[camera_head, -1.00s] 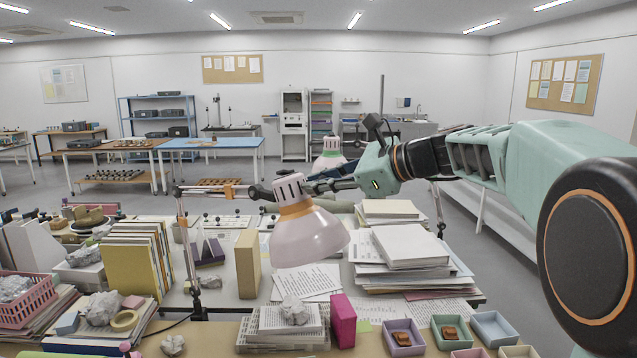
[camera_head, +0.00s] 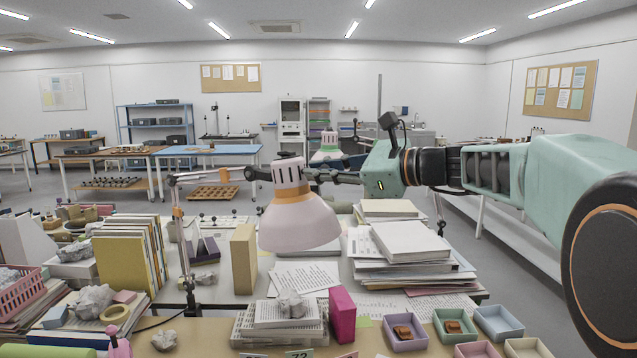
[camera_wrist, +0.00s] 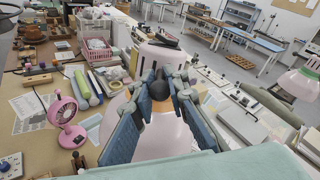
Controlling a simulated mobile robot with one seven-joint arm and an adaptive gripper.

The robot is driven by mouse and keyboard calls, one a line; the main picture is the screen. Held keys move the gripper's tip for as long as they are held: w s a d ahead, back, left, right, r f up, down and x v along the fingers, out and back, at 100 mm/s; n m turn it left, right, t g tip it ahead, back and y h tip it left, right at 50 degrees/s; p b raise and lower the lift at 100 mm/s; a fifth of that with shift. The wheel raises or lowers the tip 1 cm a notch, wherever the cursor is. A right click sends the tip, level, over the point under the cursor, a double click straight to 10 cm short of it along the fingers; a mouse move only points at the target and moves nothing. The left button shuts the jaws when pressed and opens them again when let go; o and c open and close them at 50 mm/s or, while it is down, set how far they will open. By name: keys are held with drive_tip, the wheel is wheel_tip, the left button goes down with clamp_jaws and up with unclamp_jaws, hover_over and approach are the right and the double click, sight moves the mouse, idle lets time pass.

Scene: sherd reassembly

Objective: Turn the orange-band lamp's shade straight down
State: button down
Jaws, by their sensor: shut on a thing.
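The orange-band lamp has a pale pink shade (camera_head: 298,222) with a slotted cap and an orange band (camera_head: 291,192) near its top. Its jointed arm (camera_head: 218,176) rises from the left of the desk. The shade hangs above the desk with its mouth facing nearly down, tilted slightly to the right. My gripper (camera_head: 312,176) reaches in from the right at cap height. In the wrist view my gripper (camera_wrist: 159,88) has its fingers closed around a dark round knob (camera_wrist: 159,90) at the shade; the shade (camera_wrist: 165,138) shows below. The fingers partly hide the knob.
A second lamp (camera_head: 325,151) stands behind my gripper. Paper stacks (camera_head: 410,245) lie right of the shade, and upright folders (camera_head: 130,255) stand left. A tan box (camera_head: 244,258), a magenta box (camera_head: 342,312) and small trays (camera_head: 455,327) stand below. A pink fan (camera_wrist: 65,117) shows in the wrist view.

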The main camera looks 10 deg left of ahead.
drive_tip(key=shift+s+d+f+t+y+b, duration=0.15)
drive_tip(key=shift+f+y+b, duration=0.45)
drive_tip(key=shift+b, duration=1)
drive_tip(key=shift+w+f+t+y+b, duration=0.1)
drive_tip(key=shift+f+t+y+b, duration=0.2)
drive_tip(key=shift+f+b, duration=0.85)
drive_tip(key=shift+r+b, duration=0.4)
drive_tip(key=shift+r, duration=0.15)
drive_tip(key=c, duration=2.1)
unclamp_jaws()
drive_tip(key=shift+d, duration=0.1)
drive_tip(key=v, duration=1.2)
drive_tip(key=shift+f, duration=0.15)
